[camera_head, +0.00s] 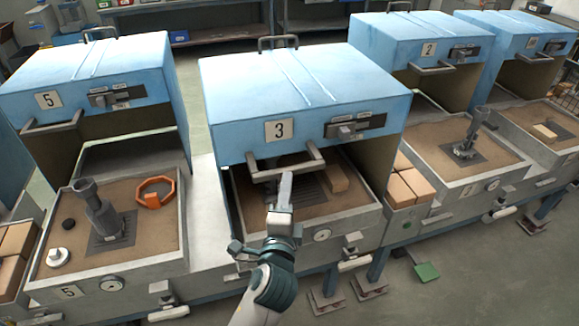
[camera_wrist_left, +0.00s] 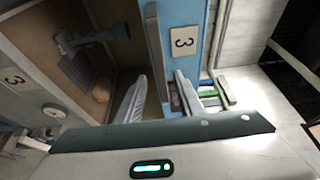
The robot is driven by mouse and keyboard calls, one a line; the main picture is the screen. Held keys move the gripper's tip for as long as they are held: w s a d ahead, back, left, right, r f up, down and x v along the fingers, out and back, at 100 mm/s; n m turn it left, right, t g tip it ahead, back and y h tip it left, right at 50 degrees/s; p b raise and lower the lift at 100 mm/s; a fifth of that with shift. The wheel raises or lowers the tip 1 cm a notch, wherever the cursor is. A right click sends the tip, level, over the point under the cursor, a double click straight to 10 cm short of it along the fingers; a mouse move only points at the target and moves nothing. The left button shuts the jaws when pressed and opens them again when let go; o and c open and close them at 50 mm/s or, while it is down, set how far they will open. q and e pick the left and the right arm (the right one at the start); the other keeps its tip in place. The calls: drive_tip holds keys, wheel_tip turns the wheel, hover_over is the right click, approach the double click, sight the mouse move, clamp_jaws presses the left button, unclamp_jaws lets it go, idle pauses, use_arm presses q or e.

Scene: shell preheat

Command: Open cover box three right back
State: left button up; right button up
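Box three has a blue cover (camera_head: 300,90) with a number 3 plate (camera_head: 278,131) and a grey bar handle (camera_head: 287,166) on its front. The cover stands above the sandy tray, with an open gap at the front. My left gripper (camera_head: 285,185) is at the handle, in front of the gap. In the left wrist view, its two fingers (camera_wrist_left: 158,98) are apart, with the grey handle (camera_wrist_left: 154,50) showing between them. I cannot tell whether they touch it. The blue cover (camera_wrist_left: 197,30) is beside them. My right gripper is out of view.
Inside box three are a dark grate (camera_head: 310,190) and a tan brick (camera_head: 337,178). Box five (camera_head: 90,75) stands left and box two (camera_head: 420,45) right, both with similar blue covers. A grey fixture (camera_wrist_left: 78,48) shows inside in the wrist view.

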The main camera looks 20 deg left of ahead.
use_arm(q)
drive_tip(key=p+x, duration=0.1)
drive_tip(key=x, duration=0.6)
clamp_jaws()
